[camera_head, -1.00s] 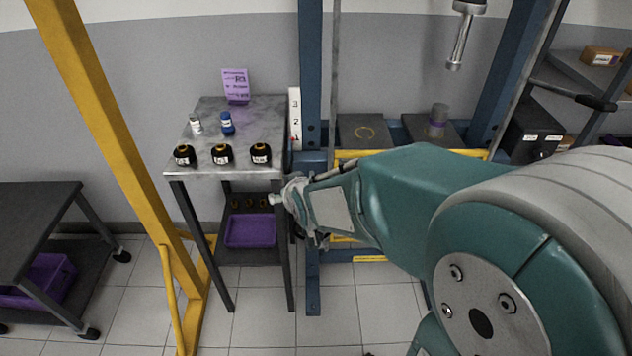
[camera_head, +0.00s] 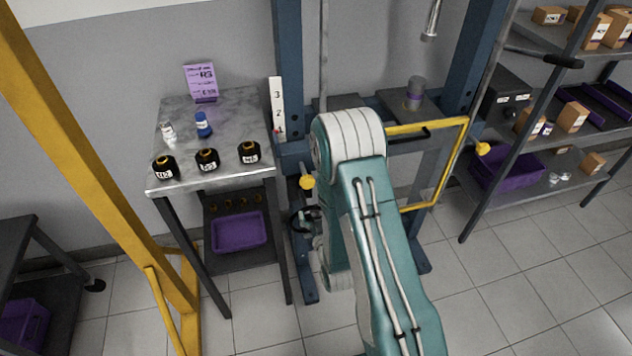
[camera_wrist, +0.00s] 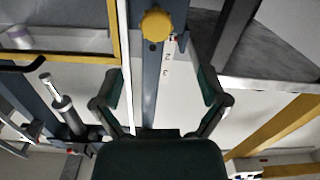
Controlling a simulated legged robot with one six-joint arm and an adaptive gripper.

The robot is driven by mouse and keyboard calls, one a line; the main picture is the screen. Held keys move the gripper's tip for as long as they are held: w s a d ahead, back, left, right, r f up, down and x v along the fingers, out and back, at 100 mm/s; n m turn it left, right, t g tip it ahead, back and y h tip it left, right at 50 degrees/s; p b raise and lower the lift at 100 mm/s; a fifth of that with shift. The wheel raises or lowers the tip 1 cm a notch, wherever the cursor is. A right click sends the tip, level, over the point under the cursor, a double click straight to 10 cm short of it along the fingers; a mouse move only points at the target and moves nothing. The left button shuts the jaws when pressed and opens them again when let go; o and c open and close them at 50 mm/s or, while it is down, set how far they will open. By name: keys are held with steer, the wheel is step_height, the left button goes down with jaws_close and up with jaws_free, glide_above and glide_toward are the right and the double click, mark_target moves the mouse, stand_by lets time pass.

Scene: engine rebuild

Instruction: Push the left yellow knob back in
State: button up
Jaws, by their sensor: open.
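The left yellow knob (camera_head: 306,182) sticks out from the left blue post of the press, beside the table. It also shows in the wrist view (camera_wrist: 155,24), at the top, beyond my fingertips and roughly centred between them. My gripper (camera_wrist: 161,75) is open and empty, with a finger on each side. In the head view my gripper (camera_head: 304,222) is a dark shape just below the left knob, partly hidden by my arm. I see no contact with the knob. The right yellow knob (camera_head: 483,148) is at the right post.
A yellow guard frame (camera_head: 440,190) stands out in front of the press, right of my arm. A metal table (camera_head: 235,110) with black canisters (camera_head: 207,160) is close on the left. A yellow crane leg (camera_head: 100,180) stands farther left. Shelves (camera_head: 545,125) are at the right.

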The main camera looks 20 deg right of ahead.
mark_target(309, 185)
steer(key=w, duration=0.9)
steer(key=shift+d+f, duration=0.15)
steer(key=shift+f, duration=0.15)
steer(key=shift+w, duration=0.65)
steer(key=shift+d, duration=0.15)
